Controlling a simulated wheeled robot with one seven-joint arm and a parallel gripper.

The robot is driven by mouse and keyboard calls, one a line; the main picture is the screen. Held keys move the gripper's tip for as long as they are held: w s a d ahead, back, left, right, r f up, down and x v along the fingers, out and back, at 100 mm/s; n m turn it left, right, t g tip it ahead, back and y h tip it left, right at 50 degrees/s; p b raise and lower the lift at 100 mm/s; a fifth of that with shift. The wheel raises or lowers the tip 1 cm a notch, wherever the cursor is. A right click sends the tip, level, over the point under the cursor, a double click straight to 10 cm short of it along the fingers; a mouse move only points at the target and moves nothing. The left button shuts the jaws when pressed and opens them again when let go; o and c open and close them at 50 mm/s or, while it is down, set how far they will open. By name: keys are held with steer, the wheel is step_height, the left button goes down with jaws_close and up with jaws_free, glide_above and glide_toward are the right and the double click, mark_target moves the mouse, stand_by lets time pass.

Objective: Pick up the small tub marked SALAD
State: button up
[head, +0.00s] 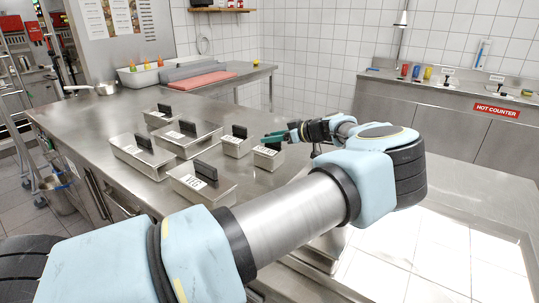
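Several metal tubs with black upright grips and white labels stand on the steel counter (110,106). Small ones are a tub at the back (158,119), a tub in the middle (236,148) and a tub at the right (266,161). Larger ones stand to their left and in front. The front tub (205,192) has a label that seems to read VEG. The other labels are too small to read, so I cannot tell which tub is SALAD. My gripper (274,137), with dark green fingers, is just above the right small tub. Its finger gap is not clear.
My arm crosses the foreground and hides the counter's near right part. A red board (198,80) and a white bin with bottles (142,76) stand at the back. A pan (105,88) is at the left edge.

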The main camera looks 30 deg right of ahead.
jaws_close()
steer(key=shift+r, duration=0.1)
stand_by(1.1)
